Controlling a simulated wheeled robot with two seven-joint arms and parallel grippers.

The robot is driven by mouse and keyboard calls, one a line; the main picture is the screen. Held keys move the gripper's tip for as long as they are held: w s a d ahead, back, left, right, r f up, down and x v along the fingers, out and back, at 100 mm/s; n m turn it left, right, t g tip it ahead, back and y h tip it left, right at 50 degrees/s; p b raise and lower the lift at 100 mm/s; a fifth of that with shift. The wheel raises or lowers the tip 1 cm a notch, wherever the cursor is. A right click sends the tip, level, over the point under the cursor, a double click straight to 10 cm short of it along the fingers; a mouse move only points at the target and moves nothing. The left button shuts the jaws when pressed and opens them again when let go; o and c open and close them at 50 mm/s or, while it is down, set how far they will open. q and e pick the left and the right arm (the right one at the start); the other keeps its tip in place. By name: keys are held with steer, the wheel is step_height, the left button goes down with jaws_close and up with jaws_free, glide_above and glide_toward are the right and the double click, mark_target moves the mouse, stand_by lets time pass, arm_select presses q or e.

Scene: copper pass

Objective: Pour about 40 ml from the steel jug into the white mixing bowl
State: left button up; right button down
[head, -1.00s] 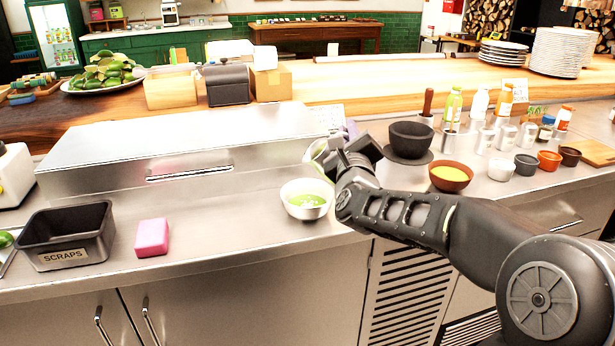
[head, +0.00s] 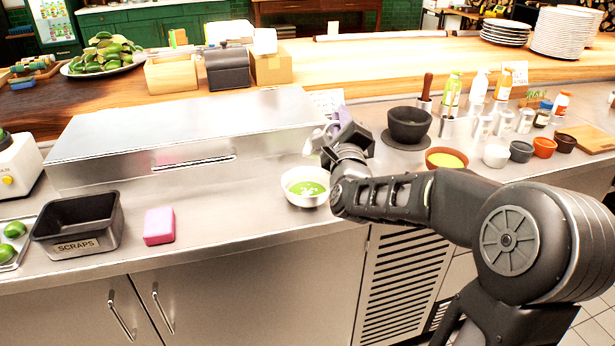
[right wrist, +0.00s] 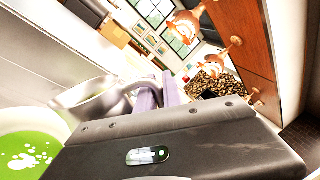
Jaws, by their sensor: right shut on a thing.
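The white mixing bowl (head: 291,180) stands on the steel counter with green liquid and pale spots in it. In the right wrist view the bowl (right wrist: 38,117) shows at the left edge, cut off. The steel jug (head: 315,143) is just above the bowl's far right side, mostly hidden behind my right gripper (head: 343,128). In the right wrist view the jug (right wrist: 85,100) hangs beside the bowl's rim, with its handle at my fingers. My right gripper (right wrist: 152,95) is shut on the jug. I cannot see how much the jug holds. My left gripper is out of view.
A steel cabinet (head: 180,135) stands behind left of the bowl. A black mortar (head: 408,124) and a brown bowl of yellow stuff (head: 432,158) stand to the right. A pink sponge (head: 159,226) and the scraps bin (head: 77,227) are at the left. Counter between sponge and bowl is clear.

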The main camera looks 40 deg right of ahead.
steer(key=shift+w+a+n+p, duration=0.15)
steer(key=shift+a+n+p, duration=0.2)
steer(key=shift+n+p, duration=0.55)
steer(key=shift+s+d+y, duration=0.2)
steer(key=shift+s+y, duration=0.1)
steer(key=shift+s, duration=0.05)
steer(key=shift+s+d+n+t+p, duration=0.25)
steer(key=shift+d+n+t+p, duration=0.05)
steer(key=shift+d+p, duration=0.3)
steer(key=shift+d+f, duration=0.1)
steer(key=shift+n+p, duration=0.3)
steer(key=shift+p, duration=0.15)
stand_by(0.3)
steer(key=shift+f, duration=0.1)
steer(key=m+b, duration=0.1)
steer(key=b, duration=0.1)
steer(key=d+m+b, duration=0.1)
steer(key=shift+s+d+r+m+b, duration=0.2)
steer(key=shift+s+r+m+b, duration=0.1)
steer(key=shift+s+m+b, duration=0.1)
